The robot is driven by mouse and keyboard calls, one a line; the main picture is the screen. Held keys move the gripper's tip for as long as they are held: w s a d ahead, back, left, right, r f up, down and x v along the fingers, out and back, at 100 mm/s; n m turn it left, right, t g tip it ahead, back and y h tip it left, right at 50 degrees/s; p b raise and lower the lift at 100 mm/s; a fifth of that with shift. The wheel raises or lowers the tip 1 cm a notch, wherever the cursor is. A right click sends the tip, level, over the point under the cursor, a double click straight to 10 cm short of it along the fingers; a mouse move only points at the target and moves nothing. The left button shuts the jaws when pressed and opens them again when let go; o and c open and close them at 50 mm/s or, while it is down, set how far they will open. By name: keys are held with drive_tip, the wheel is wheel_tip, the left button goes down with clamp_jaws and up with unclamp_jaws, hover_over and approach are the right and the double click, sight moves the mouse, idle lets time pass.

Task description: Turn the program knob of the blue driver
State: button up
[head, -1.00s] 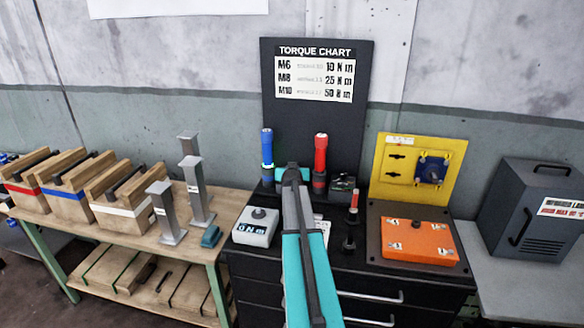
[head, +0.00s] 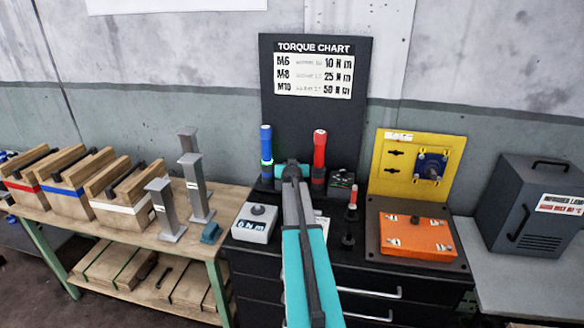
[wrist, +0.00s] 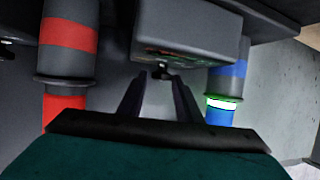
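The blue driver (head: 266,145) stands upright at the back of the black cabinet, left of my gripper (head: 291,168). It has a glowing green and white band, which also shows on the blue driver (wrist: 223,102) at the right in the wrist view. My gripper (wrist: 158,92) has its two dark fingers apart with nothing between them, left of the blue driver in that view. A grey box (wrist: 188,32) with a small black knob (wrist: 162,72) lies beyond the fingertips. I cannot tell whether this knob is the blue driver's program knob.
The red driver (head: 319,150) stands close on the other side of my gripper. The torque chart board (head: 312,115) rises behind. A grey torque box (head: 254,222), a small red-topped post (head: 352,206) and an orange plate (head: 418,238) are on the cabinet top.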

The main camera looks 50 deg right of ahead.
drive_tip(key=shift+s+a, duration=0.1)
drive_tip(key=b+v, duration=0.3)
drive_tip(key=v, duration=1)
drive_tip(key=shift+s+r+b, duration=0.15)
drive_tip(key=shift+s+b, duration=0.1)
drive_tip(key=shift+b, duration=0.15)
idle(0.5)
